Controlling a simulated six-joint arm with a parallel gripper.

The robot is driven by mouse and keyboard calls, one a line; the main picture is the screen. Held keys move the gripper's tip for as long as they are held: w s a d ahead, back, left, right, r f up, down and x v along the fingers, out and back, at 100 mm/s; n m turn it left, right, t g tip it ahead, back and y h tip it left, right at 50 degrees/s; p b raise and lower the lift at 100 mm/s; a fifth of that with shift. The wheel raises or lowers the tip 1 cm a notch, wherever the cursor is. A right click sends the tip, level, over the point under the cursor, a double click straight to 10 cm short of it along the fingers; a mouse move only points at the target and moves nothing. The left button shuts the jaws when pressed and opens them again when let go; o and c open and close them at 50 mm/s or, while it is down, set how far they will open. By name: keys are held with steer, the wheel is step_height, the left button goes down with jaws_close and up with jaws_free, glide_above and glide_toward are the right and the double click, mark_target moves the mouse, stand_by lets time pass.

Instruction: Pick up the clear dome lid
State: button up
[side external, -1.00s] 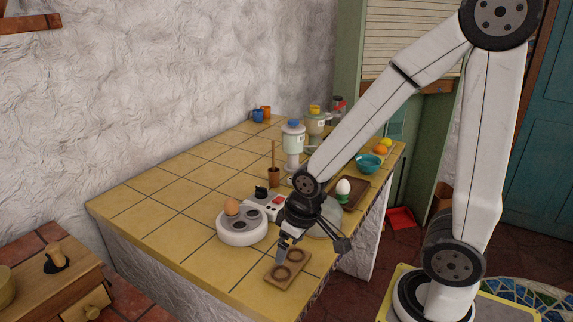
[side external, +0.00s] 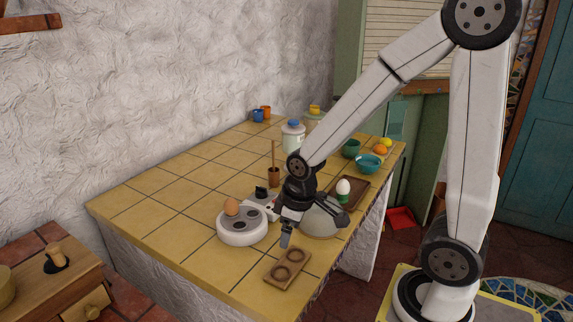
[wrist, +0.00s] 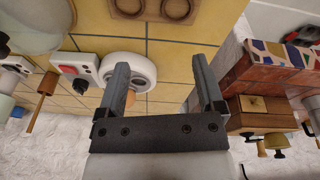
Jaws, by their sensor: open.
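The clear dome lid (side external: 320,221) stands on the tiled counter (side external: 190,222), right of the white egg cooker (side external: 238,236). My wrist hides part of the dome in the side external view. In the wrist view a greyish translucent shape at the upper left looks like the dome (wrist: 38,28), cut by the frame edge. My gripper (side external: 286,240) is over the counter beside the dome, on its left, and apart from it. In the wrist view its fingers (wrist: 160,62) are spread with nothing held between them.
A brown egg (side external: 231,207) sits on the cooker. A wooden board with two rings (side external: 287,267) lies at the counter's front edge. A white egg in a green cup (side external: 343,188) stands on a brown tray behind the dome. The counter's left part is clear.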

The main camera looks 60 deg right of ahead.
steer(key=w+d+r+n+g, duration=0.1)
steer(key=w+d+r+n, duration=0.15)
steer(key=d+n, duration=0.5)
steer(key=r+n+g, duration=0.1)
steer(key=r+n, duration=0.1)
steer(key=n, duration=0.2)
glide_above(322, 193)
steer(key=a, duration=0.2)
steer(key=shift+w+d+f, duration=0.2)
steer(key=shift+w+d, duration=0.05)
steer(key=shift+s+d+r+n, duration=0.15)
steer(key=shift+d+n, duration=0.4)
steer(key=shift+d, duration=0.1)
steer(key=shift+f, duration=1.35)
steer(key=shift+f, duration=0.15)
steer(key=shift+s+f, duration=0.15)
steer(key=shift+f, duration=2.3)
steer(key=shift+c, duration=0.2)
